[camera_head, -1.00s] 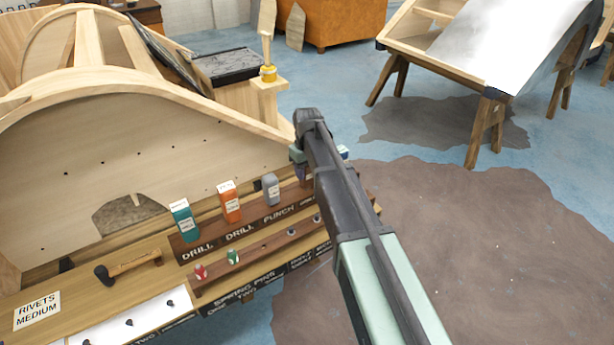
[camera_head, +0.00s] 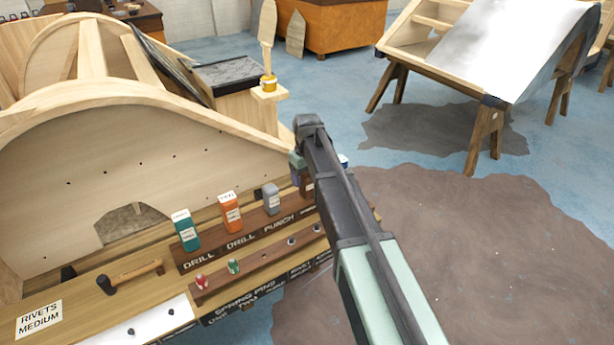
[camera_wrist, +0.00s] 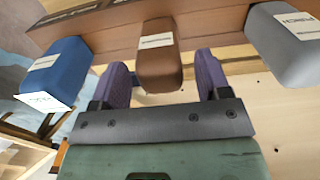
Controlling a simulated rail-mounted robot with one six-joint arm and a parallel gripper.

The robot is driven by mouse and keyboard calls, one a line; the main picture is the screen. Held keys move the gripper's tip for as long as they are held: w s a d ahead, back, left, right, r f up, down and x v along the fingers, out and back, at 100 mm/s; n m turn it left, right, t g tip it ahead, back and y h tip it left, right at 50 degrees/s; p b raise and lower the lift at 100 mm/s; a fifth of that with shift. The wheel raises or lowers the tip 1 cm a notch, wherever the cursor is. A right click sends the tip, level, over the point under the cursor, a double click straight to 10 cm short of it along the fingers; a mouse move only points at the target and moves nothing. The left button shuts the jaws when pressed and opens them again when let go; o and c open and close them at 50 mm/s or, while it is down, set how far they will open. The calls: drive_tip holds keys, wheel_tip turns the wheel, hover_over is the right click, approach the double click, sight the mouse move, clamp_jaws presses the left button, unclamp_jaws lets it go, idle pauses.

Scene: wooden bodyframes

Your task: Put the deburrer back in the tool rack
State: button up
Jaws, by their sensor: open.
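In the wrist view a brown tool (camera_wrist: 160,55) with a white label sits at the brown rack rail (camera_wrist: 215,25); I take it for the deburrer, but the label is too small to read. My gripper (camera_wrist: 162,80) is open, with one purple finger on each side of the brown tool and a visible gap at each side. In the head view the tool rack (camera_head: 245,241) shows on the bench front. My gripper (camera_head: 302,172) is at the rack's right part, and my arm hides most of the brown tool and the fingers.
A blue tool (camera_wrist: 62,70) is left of my gripper and a grey tool (camera_wrist: 288,45) right of it in the wrist view. Teal (camera_head: 186,230) and orange (camera_head: 230,212) drills stand further left. A hammer (camera_head: 130,275) lies on the bench. Open floor (camera_head: 500,230) is at right.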

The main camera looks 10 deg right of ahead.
wheel_tip(320, 180, up, 11)
drive_tip(key=p, duration=0.9)
drive_tip(key=s+m, duration=0.4)
drive_tip(key=s, duration=2.2)
drive_tip(key=shift+s+f, duration=0.2)
drive_tip(key=shift+s, duration=0.2)
